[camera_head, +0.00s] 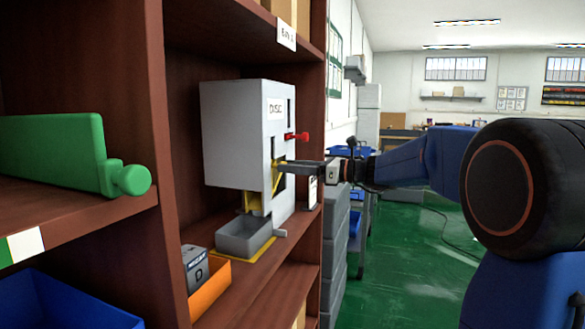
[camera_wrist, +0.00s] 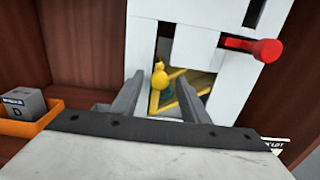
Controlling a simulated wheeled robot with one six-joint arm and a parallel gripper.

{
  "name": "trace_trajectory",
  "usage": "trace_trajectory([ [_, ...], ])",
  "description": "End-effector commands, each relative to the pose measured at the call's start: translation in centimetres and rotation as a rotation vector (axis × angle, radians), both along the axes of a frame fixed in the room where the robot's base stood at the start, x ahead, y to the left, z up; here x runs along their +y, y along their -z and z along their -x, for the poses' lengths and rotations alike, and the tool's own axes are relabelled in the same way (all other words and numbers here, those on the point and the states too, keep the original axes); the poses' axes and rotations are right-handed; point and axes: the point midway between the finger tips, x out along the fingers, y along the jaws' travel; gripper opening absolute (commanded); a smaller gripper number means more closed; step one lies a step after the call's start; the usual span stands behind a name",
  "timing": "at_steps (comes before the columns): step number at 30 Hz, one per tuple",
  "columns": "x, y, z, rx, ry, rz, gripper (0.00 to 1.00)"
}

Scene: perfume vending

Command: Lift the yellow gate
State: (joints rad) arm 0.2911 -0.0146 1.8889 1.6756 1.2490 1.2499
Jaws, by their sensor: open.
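The yellow gate (camera_wrist: 159,78) shows in the wrist view as a knobbed yellow piece at an opening low in the white dispenser (camera_wrist: 195,50). In the head view a yellow tab of it (camera_head: 281,162) sticks out of a slot in the side of the dispenser (camera_head: 235,130). My gripper (camera_head: 287,168) reaches in from the right and its tips are close to that tab. In the wrist view my gripper (camera_wrist: 162,84) is open, with one finger either side of the yellow knob. I cannot tell whether either finger touches it.
A red lever (camera_head: 297,136) sticks out above my gripper. A grey tray (camera_head: 245,237) sits below the dispenser. An orange bin (camera_head: 212,292) holds a grey box marked D (camera_head: 195,268). A green object (camera_head: 60,155) lies on the left shelf. The shelf upright (camera_head: 311,150) stands close behind my gripper.

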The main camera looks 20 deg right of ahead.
Motion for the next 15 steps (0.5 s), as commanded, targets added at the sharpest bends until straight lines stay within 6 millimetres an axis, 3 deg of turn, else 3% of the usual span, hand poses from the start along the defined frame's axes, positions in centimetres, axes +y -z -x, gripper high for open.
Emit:
trace_trajectory([
  [4, -0.01, 0.01, 0.01, 0.0, 0.0, 0.0, 0.41],
  [9, -0.02, 0.01, 0.01, 0.0, 0.0, 0.0, 0.01],
  [15, -0.02, -0.6, 0.01, -0.001, 0.0, 0.001, 0.0],
])
